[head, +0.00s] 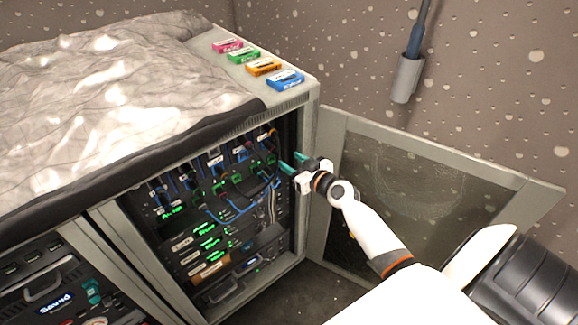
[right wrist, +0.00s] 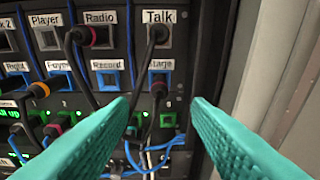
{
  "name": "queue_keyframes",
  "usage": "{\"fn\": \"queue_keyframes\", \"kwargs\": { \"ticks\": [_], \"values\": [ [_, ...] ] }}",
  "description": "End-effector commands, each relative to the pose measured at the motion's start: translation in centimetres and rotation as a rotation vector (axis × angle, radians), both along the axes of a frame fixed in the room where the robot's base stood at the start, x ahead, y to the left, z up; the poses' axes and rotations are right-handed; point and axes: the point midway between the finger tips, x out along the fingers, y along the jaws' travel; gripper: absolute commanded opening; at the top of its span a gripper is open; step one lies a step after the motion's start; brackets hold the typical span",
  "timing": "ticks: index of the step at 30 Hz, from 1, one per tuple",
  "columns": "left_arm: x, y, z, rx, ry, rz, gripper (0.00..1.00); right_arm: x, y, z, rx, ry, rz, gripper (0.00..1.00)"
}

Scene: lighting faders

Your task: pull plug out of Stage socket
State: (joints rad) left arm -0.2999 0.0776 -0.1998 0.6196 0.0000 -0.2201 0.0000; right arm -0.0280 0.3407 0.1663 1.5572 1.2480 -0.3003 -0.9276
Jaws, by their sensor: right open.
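The Stage socket (right wrist: 158,80) is a blue-framed square in the right wrist view, under its white label, below Talk. In the head view the right gripper (head: 291,163) is at the right side of the open rack's front. The Stage plug cannot be made out there. My left gripper is not in view.
Close by are the Talk plug (right wrist: 157,34), the Radio plug (right wrist: 81,36) and the Record socket (right wrist: 107,78). Black and blue cables hang across the panel. The open mesh door (head: 410,195) stands right of the rack. Coloured cassettes (head: 264,67) lie on top.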

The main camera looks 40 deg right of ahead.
Motion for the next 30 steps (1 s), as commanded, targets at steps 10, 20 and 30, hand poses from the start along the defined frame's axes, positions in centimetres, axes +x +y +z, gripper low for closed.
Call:
{"fn": "queue_keyframes", "kwargs": {
  "ticks": [10, 20, 30],
  "values": [
    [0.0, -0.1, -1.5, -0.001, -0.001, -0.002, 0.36, 5.0, 0.5, -1.2, 0.001, -0.001, 0.002, 0.45],
    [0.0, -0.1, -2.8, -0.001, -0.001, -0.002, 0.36, 7.6, 0.7, -1.5, 0.001, 0.001, 0.001, 0.45],
    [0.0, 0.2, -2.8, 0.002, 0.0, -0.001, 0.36, 7.7, 0.7, -1.4, 0.001, 0.002, 0.001, 0.43]
  ]
}}
